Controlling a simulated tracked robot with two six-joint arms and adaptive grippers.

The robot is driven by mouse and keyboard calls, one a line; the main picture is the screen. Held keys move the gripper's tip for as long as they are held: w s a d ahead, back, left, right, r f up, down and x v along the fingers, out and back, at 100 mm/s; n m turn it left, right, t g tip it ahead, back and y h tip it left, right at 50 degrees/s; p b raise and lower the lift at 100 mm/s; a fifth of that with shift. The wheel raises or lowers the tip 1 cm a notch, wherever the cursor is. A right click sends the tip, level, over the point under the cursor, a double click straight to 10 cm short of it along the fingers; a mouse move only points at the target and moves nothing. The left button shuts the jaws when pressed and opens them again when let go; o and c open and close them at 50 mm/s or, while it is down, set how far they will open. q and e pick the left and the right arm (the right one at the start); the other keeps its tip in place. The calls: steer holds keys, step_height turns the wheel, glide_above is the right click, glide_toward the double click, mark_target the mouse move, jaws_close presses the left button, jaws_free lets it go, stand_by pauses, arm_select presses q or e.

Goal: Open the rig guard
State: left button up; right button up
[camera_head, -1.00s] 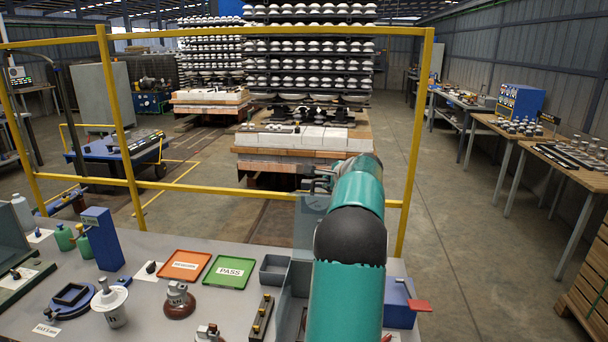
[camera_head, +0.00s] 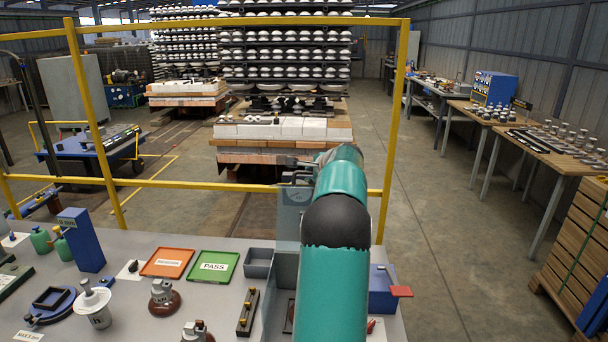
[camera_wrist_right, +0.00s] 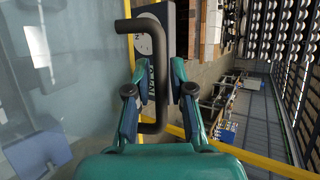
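The rig guard (camera_wrist_right: 45,90) shows in the right wrist view as a large clear panel on the left. In the head view a see-through panel (camera_head: 291,228) stands behind my right arm, partly hidden by it. A black U-shaped handle (camera_wrist_right: 158,100) shows in the wrist view. My right gripper (camera_wrist_right: 163,85) has its two fingers on either side of the handle bar, with a gap visible, so it looks open around the bar. In the head view the right gripper (camera_head: 297,170) is small and partly hidden by the arm. My left gripper is not in view.
The grey bench holds an orange tray (camera_head: 167,263), a green PASS tray (camera_head: 214,266), a grey bin (camera_head: 258,262) and a blue box with a red lever (camera_head: 384,290). A yellow rail frame (camera_head: 395,120) stands behind the bench. Open floor lies to the right.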

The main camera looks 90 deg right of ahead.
steer(key=v, duration=1.2)
steer(key=shift+s, duration=0.2)
steer(key=shift+s+f, duration=0.1)
